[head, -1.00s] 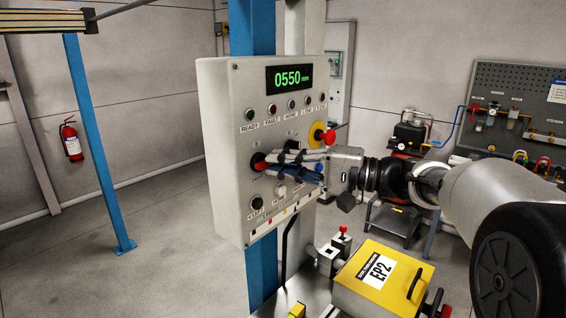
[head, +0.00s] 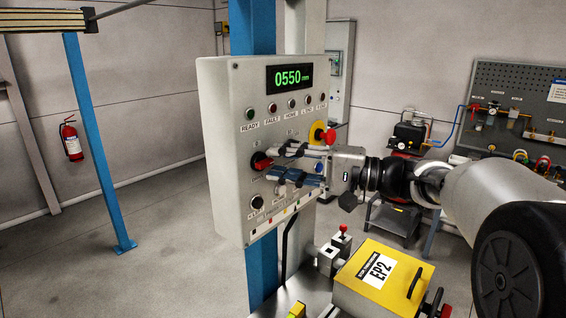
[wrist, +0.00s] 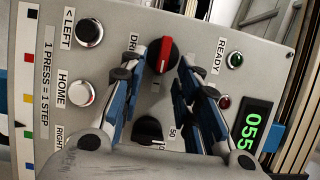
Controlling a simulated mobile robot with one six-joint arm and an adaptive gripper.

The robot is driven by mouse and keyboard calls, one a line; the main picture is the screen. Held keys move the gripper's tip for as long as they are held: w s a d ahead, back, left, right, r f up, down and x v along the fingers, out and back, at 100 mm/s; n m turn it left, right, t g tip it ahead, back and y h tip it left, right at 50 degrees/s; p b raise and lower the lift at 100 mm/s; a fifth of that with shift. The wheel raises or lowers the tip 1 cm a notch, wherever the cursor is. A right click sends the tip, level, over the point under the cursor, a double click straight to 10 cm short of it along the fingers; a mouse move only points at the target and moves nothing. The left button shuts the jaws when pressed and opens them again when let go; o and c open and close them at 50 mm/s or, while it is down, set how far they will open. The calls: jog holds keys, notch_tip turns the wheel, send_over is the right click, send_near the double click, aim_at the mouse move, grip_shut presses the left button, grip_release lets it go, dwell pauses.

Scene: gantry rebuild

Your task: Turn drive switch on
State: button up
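The drive switch is a red rotary knob with a white mark (wrist: 161,54), on the grey control panel (wrist: 255,45). Its label is partly hidden, showing "DRI". In the head view the knob (head: 260,161) is on the panel's left side. My gripper (wrist: 166,62) is open, its blue-and-black fingers on either side of the knob with the tips near it. Contact cannot be told. In the head view my gripper (head: 272,163) reaches the panel from the right. The fingers hide part of the panel's middle.
A black knob (wrist: 149,130) with a scale sits between the fingers in the wrist view. LEFT (wrist: 89,32) and HOME (wrist: 80,94) buttons are beside them. A red emergency stop (head: 327,136) is just above my gripper. The display (head: 289,78) reads 0550. A yellow box (head: 371,265) stands below.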

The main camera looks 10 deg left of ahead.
jog(key=s+d, duration=0.1)
jog(key=d, duration=1)
jog(key=shift+s+d, duration=0.3)
jog(key=shift+d, duration=0.05)
jog(key=s+a+f+g+h+b, duration=0.1)
jog(key=s+a+f+h+b, duration=0.1)
jog(key=s+f+h, duration=0.85)
jog(key=s+d+f+n+t+h, duration=0.1)
jog(key=s+d+f+h, duration=0.2)
jog(key=s+d+f, duration=0.3)
jog(key=s+d+f+t+h+b, duration=0.1)
jog(key=s+d+f+t+h, duration=0.1)
jog(key=s+d+f+h, duration=0.2)
jog(key=s+d+f, duration=0.3)
jog(key=s+d, duration=0.1)
jog(key=s, duration=0.4)
jog(key=shift+s+f+n, duration=0.25)
jog(key=shift+f+n, duration=0.05)
jog(key=shift+n, duration=0.1)
